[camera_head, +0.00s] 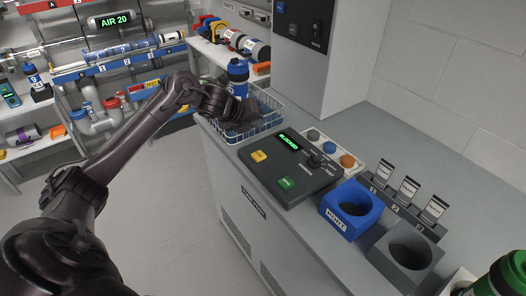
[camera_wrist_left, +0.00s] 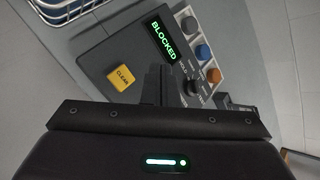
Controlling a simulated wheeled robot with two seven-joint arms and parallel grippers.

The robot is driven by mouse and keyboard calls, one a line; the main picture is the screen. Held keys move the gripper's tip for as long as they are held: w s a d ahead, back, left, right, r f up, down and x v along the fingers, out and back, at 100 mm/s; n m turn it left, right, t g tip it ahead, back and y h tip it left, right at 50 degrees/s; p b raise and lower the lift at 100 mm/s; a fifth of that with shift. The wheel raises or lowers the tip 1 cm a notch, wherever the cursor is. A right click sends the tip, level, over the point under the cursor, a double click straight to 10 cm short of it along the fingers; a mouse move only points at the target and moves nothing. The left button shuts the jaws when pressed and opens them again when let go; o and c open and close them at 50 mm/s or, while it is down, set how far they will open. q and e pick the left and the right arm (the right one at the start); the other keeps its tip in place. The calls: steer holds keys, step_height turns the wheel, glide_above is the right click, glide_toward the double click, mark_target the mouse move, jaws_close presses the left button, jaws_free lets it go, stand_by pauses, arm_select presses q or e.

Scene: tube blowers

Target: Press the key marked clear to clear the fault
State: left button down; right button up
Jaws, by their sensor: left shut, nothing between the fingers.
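The clear key is a yellow square button marked CLEAR (camera_wrist_left: 121,77) on the dark control panel (camera_wrist_left: 100,52); it also shows in the head view (camera_head: 259,156). The panel's display (camera_head: 289,140) glows green and reads BLOCKED; it also shows in the wrist view (camera_wrist_left: 164,38). My left gripper (camera_head: 254,120) is over the wire basket, behind the panel in the head view. In the left wrist view its fingers (camera_wrist_left: 160,80) are shut and empty, to the right of the yellow key and apart from it. My right gripper is in neither view.
The panel also has a green key (camera_head: 286,183) and a dark knob (camera_head: 315,157). Coloured round pieces (camera_head: 330,148) sit behind it. A blue PORT block (camera_head: 352,206) is to the right.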

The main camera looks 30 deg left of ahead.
arm_select(q)
step_height(320, 180, down, 4)
steer(key=b, duration=0.3)
steer(key=shift+r, duration=0.2)
steer(key=b, duration=0.4)
glide_above(256, 157)
step_height(256, 157, down, 4)
steer(key=shift+w+f, duration=0.15)
steer(key=shift+f, duration=0.5)
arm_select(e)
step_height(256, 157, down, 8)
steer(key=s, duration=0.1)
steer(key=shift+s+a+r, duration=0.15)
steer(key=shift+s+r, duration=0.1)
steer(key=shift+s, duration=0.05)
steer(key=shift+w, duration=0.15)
arm_select(q)
steer(key=shift+f+b, duration=0.4)
steer(key=shift+b, duration=0.1)
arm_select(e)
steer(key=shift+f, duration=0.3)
